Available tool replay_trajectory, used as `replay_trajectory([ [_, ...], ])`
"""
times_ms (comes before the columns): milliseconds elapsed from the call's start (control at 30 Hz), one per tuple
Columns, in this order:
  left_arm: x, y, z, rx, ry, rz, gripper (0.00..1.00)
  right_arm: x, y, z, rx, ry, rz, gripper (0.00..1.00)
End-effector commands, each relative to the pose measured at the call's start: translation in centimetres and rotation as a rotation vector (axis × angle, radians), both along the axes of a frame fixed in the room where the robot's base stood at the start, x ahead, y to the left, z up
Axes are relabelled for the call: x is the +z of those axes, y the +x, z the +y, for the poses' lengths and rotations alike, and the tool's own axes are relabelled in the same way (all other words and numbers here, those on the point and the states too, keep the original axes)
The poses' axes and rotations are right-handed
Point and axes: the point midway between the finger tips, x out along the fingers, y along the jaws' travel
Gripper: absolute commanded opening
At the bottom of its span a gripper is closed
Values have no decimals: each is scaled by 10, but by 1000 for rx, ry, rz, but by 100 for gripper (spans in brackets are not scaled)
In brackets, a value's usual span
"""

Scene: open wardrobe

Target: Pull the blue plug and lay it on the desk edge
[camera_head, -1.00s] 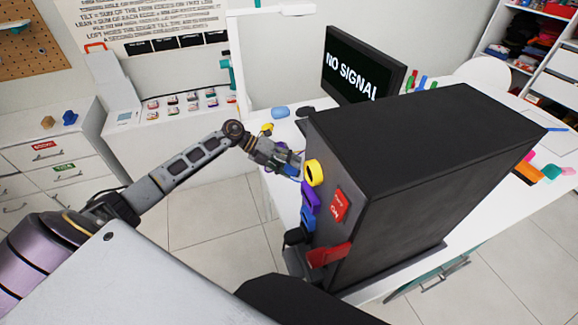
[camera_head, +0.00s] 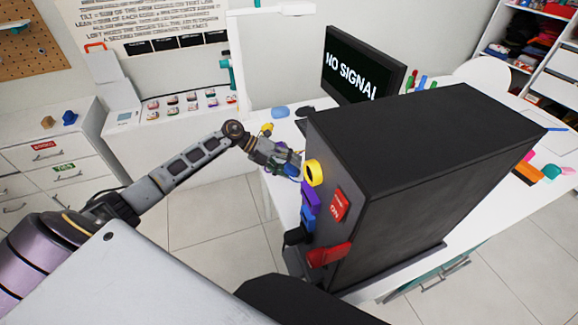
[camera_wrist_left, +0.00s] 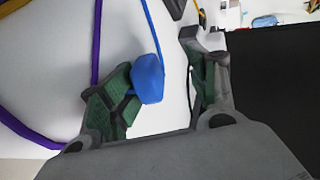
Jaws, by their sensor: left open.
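The blue plug (camera_wrist_left: 147,78) with its blue cable shows in the left wrist view between the fingers, close against the left-hand one, with the white desk surface behind it. My left gripper (camera_wrist_left: 165,85) is open around it. In the head view my left gripper (camera_head: 292,163) is above the left part of the white desk (camera_head: 292,117), just left of the black computer tower (camera_head: 420,150). The plug is mostly hidden by the fingers there. I cannot tell whether it rests on the desk. My right gripper is not in view.
The tower's near-left face carries a yellow plug (camera_head: 314,172), a purple plug (camera_head: 310,195), a blue piece (camera_head: 308,217) and a red plug (camera_head: 330,254). A red switch (camera_head: 339,205) sits beside them. The monitor (camera_head: 358,66) reads NO SIGNAL. A purple cable (camera_wrist_left: 95,45) runs left of the gripper.

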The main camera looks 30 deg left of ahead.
Motion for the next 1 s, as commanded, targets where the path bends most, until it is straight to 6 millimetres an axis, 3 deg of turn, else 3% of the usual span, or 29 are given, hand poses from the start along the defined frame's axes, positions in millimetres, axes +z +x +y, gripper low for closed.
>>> replay_trajectory([
  [1000,42,-6,19,0,1,0,61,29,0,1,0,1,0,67],
])
